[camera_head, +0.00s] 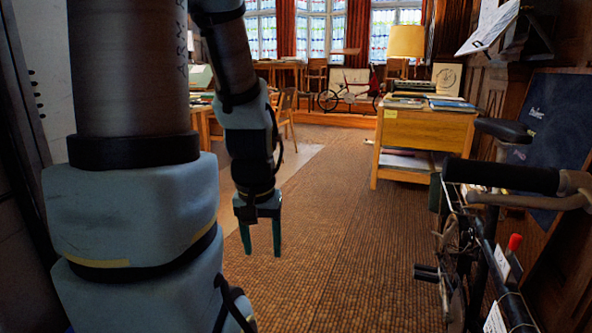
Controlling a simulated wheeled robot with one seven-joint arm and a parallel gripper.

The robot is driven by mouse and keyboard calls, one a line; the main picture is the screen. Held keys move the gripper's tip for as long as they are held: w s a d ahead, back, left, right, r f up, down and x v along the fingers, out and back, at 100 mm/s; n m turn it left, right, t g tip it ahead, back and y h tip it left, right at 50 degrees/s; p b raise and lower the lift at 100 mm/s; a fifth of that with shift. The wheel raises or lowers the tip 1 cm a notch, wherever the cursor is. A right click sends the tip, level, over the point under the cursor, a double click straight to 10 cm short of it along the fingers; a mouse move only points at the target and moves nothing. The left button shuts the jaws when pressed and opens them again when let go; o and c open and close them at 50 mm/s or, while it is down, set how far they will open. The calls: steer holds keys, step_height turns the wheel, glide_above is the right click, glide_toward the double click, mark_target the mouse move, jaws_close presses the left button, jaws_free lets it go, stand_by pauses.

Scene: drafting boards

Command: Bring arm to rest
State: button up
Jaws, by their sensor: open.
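My arm fills the left side of the head view, with its thick lower links close to the camera. Its forearm comes down from the top and ends in my gripper (261,253). The gripper hangs pointing downward, with two dark green fingers apart and nothing between them. Behind the fingers I see only the brown ribbed carpet (335,240). The gripper touches nothing that I can see.
A bicycle (480,240) stands close at the right. A wooden desk (425,130) with books and a lamp (406,42) is beyond it. Another bicycle (350,95) stands near the windows. Wooden chairs and tables are at back left. The carpet in the middle is clear.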

step_height(320, 180, up, 22)
steer(key=p, duration=1.9)
